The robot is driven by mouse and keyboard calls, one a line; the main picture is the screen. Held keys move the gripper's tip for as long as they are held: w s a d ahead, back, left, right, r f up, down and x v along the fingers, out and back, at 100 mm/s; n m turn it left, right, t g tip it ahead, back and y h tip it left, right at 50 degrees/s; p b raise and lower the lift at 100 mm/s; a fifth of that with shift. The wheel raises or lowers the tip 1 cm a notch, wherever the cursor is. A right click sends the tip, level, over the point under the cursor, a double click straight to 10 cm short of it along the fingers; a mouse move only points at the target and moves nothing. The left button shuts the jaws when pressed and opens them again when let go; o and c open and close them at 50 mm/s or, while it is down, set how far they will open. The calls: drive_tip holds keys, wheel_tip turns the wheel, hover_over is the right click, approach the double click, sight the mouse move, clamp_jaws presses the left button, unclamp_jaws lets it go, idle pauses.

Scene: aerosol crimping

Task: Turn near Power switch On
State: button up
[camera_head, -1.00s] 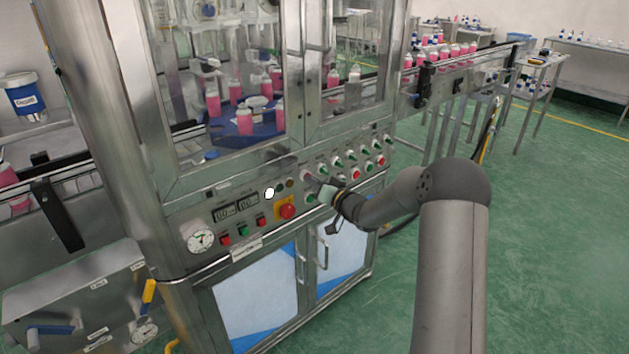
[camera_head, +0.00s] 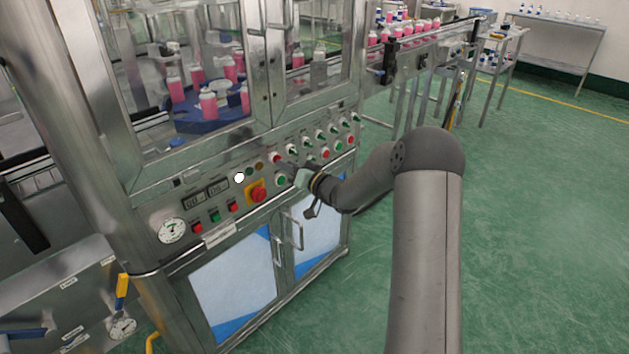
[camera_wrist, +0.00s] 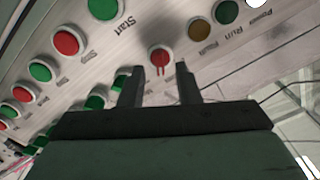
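The control panel (camera_head: 225,205) of the steel machine carries switches and lamps. A large red knob on a yellow plate (camera_head: 257,193) sits left of my gripper. A bright white lamp (camera_head: 239,177) sits left of a green and an amber lamp; the wrist view shows the label "Power" beside the white lamp (camera_wrist: 256,2). I cannot tell which control is the power switch. My gripper (camera_head: 287,167) is at the panel. In the wrist view its two fingers (camera_wrist: 160,80) are apart, with a small red round control (camera_wrist: 160,57) just beyond the gap; contact cannot be told.
Rows of red and green controls (camera_head: 320,144) run right of my gripper. Cabinet doors with a handle (camera_head: 293,230) lie below. A conveyor with pink bottles (camera_head: 412,30) extends to the right. Green floor (camera_head: 540,220) is clear at the right.

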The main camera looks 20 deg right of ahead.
drive_tip(key=v, duration=1.5)
drive_tip(key=shift+s, duration=0.1)
drive_tip(key=s+a+r+g+h+p, duration=0.2)
drive_tip(key=s+g, duration=0.3)
drive_tip(key=s, duration=0.6)
drive_tip(key=s+a+r+g+h+p, duration=0.3)
drive_tip(key=s+a+r+g+h, duration=0.1)
drive_tip(key=s, duration=0.7)
drive_tip(key=s+a+r+g+h+p, duration=0.2)
drive_tip(key=s+g, duration=0.4)
drive_tip(key=s, duration=0.6)
drive_tip(key=shift+a+r+n+h+p, duration=0.35)
drive_tip(key=shift+a+r+p, duration=0.4)
drive_tip(key=shift+a, duration=0.35)
drive_tip(key=shift+s, duration=0.1)
